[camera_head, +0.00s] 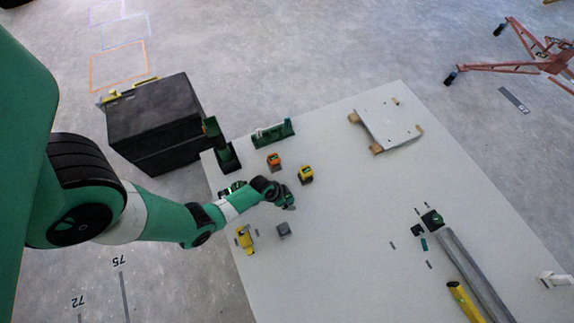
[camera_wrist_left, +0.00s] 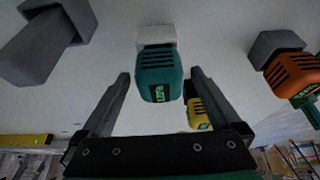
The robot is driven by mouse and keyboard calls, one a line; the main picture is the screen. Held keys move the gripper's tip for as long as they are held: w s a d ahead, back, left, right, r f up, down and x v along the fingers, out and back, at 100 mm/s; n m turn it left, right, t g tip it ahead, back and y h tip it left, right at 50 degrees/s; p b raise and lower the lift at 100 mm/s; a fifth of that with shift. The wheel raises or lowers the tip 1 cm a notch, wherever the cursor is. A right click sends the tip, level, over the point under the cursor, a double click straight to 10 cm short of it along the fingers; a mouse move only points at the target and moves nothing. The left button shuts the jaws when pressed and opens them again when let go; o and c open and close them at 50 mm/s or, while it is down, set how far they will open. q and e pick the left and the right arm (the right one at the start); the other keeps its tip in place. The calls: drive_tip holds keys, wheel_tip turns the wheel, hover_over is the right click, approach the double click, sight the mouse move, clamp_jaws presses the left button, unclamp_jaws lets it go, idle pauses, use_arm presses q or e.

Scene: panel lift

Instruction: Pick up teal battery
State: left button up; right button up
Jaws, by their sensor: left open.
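The teal battery (camera_wrist_left: 160,76) shows in the left wrist view, a ribbed teal block with a dark label and a pale grey end. It sits between the fingertips of my left gripper (camera_wrist_left: 161,82), with a gap on both sides. The jaws are open and hold nothing. In the head view my left gripper (camera_head: 288,203) is low over the white table, between the yellow battery and a grey block; the teal battery is mostly hidden there by the gripper. My right gripper is not in view.
The orange battery (camera_head: 274,161) and yellow battery (camera_head: 305,174) stand nearby on the table (camera_head: 350,220). A grey block (camera_head: 283,230) and a yellow tool (camera_head: 245,238) are close by. A dark box (camera_head: 155,125) stands left of the table. The table's middle is clear.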

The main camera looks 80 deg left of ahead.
use_arm(q)
drive_tip(key=shift+r, duration=0.1)
clamp_jaws()
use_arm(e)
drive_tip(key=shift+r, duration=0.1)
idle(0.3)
